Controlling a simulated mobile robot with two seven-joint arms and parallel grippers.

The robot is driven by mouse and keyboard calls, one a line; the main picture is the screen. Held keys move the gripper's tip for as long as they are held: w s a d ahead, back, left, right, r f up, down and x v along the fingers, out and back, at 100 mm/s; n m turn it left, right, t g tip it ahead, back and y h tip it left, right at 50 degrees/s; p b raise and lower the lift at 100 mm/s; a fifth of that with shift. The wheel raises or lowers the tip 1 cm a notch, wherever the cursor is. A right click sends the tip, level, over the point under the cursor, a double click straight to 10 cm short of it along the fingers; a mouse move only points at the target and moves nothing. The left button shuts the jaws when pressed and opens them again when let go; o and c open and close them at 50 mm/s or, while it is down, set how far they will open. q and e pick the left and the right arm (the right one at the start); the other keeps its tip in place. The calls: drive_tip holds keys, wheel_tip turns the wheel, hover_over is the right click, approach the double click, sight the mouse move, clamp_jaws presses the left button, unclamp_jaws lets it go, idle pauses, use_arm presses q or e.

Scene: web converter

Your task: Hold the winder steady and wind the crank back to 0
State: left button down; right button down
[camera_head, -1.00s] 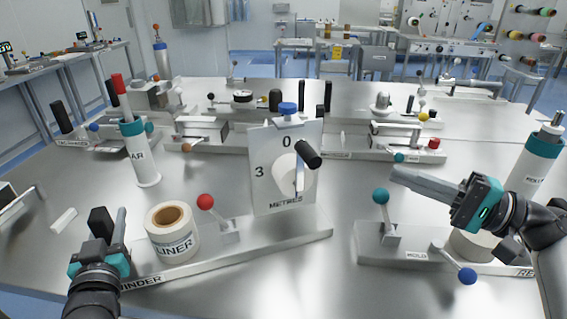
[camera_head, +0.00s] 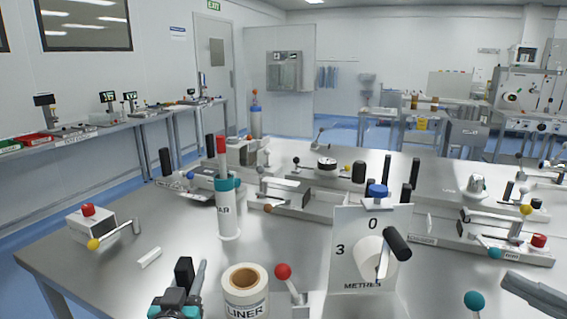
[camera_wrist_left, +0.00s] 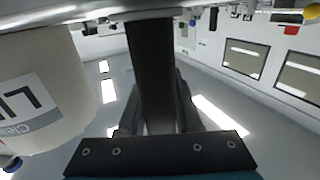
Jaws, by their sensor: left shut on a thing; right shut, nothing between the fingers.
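The winder's white dial plate (camera_head: 350,242) stands upright in the head view, with 0 at the top, 3 at the left and METRES below. A blue knob (camera_head: 377,190) tops it. The crank's black handle (camera_head: 397,243) is at the dial's upper right, on a metal crank arm (camera_head: 383,266). The LINER roll (camera_head: 245,296) stands left of a red-balled lever (camera_head: 283,271). My left gripper (camera_head: 190,283) is shut on a black upright grip (camera_head: 184,268), also seen in the left wrist view (camera_wrist_left: 150,65). My right gripper (camera_head: 510,279) is shut and empty, partly cut off at the lower right, apart from the crank.
A white cylinder with a teal collar and red top (camera_head: 229,215) stands behind the roll. A teal-balled lever (camera_head: 474,300) is near my right gripper. Other bench devices (camera_head: 305,200) line the back.

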use_arm(q)
drive_tip(key=shift+f, duration=0.3)
drive_tip(key=c, duration=1)
unclamp_jaws()
drive_tip(key=o, duration=0.5)
drive_tip(key=shift+r, duration=0.25)
drive_tip(key=shift+s, duration=0.1)
drive_tip(key=s, duration=1.1)
drive_tip(key=shift+s+d, duration=0.2)
drive_tip(key=shift+s, duration=0.2)
drive_tip(key=shift+r, duration=0.15)
